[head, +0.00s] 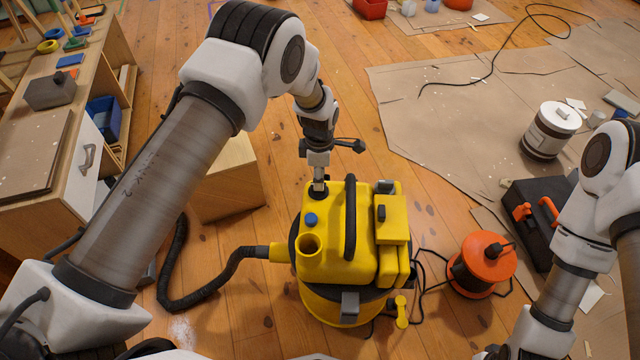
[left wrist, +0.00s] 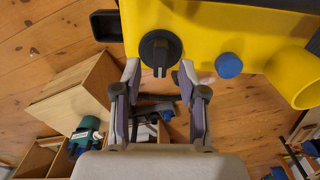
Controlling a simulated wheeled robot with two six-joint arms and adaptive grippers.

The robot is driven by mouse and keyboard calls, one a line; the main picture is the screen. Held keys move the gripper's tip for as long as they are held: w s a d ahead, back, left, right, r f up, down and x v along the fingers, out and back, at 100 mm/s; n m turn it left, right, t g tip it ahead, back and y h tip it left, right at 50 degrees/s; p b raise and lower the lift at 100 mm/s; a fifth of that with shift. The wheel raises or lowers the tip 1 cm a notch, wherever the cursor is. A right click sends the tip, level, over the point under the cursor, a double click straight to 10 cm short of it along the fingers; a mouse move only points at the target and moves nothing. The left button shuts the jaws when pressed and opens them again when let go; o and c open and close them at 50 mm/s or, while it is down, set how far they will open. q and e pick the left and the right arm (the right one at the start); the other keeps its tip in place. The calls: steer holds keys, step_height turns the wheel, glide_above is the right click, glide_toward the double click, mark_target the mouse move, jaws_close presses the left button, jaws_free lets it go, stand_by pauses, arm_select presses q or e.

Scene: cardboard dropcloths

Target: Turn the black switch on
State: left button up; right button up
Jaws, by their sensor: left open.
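The yellow vacuum cleaner (head: 335,262) stands on the wooden floor. The black switch is a round rotary knob with a raised grip bar (left wrist: 160,50) on its yellow top in the left wrist view. In the head view the knob (head: 317,193) is mostly hidden by my left gripper (head: 319,184). In the left wrist view my left gripper (left wrist: 159,72) is open, with its two fingertips on either side of the grip bar's near end. I cannot tell whether they touch it. A blue button (left wrist: 229,65) sits right of the knob. My right gripper is not visible.
The vacuum's black handle (head: 350,220) rises right of my left gripper. A black hose (head: 215,290) curls left. A wooden box (head: 228,180) stands close behind left. An orange cable reel (head: 481,263) and black toolbox (head: 530,222) stand to the right.

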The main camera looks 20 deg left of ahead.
arm_select(q)
step_height(320, 180, down, 3)
steer(key=shift+r, duration=0.2)
jaws_close()
steer(key=shift+m, duration=0.3)
steer(key=m+p, duration=0.1)
steer(key=m, duration=0.4)
steer(key=shift+s, duration=0.15)
steer(key=m+p, duration=0.1)
steer(key=m, duration=0.5)
steer(key=shift+a, duration=0.1)
steer(key=shift+m, duration=0.3)
